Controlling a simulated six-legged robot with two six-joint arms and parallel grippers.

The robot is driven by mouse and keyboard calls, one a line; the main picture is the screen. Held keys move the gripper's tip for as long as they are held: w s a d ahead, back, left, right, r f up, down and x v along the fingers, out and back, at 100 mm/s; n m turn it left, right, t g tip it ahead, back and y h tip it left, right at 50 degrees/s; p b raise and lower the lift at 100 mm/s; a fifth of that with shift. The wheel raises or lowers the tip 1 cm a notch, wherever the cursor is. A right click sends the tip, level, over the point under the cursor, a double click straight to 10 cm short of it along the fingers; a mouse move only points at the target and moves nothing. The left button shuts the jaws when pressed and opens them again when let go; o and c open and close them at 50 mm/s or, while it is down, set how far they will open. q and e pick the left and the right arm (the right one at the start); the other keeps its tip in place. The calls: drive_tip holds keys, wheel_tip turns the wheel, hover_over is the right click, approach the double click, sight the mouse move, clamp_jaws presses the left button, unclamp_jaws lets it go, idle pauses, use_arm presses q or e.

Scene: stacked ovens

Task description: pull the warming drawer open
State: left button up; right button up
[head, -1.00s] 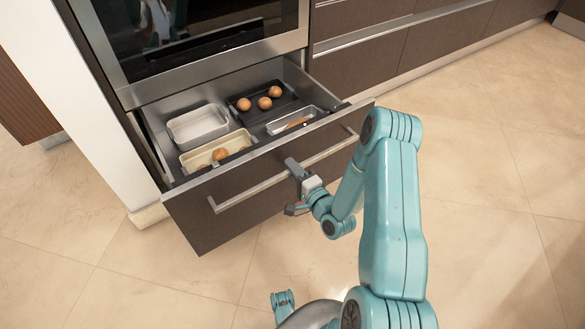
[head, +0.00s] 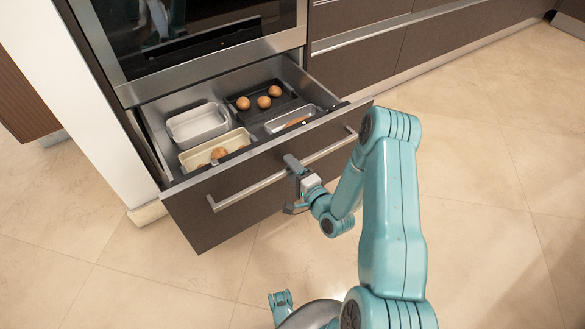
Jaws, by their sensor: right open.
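The warming drawer (head: 228,222) under the oven is pulled out, and its inside shows from above. Its long metal bar handle (head: 245,192) runs across the dark front. My right gripper (head: 290,184) is at the handle, right of its middle, with one finger above the bar and the other below it. The jaws are open around the bar; whether either finger touches it I cannot tell. My left gripper is not in view.
In the drawer are a white dish (head: 198,125), a cream dish (head: 216,150) with brown round items, a black tray (head: 262,100) with similar items, and a small metal tray (head: 292,120). A white panel (head: 95,110) stands left. Tiled floor (head: 480,190) is clear at right.

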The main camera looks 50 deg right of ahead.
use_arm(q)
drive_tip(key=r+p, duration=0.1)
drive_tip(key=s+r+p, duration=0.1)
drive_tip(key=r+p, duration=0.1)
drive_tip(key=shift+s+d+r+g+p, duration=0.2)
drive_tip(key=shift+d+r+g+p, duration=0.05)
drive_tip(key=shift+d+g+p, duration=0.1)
use_arm(e)
drive_tip(key=v, duration=1.6)
drive_tip(key=shift+a, duration=0.2)
drive_tip(key=shift+s, duration=0.15)
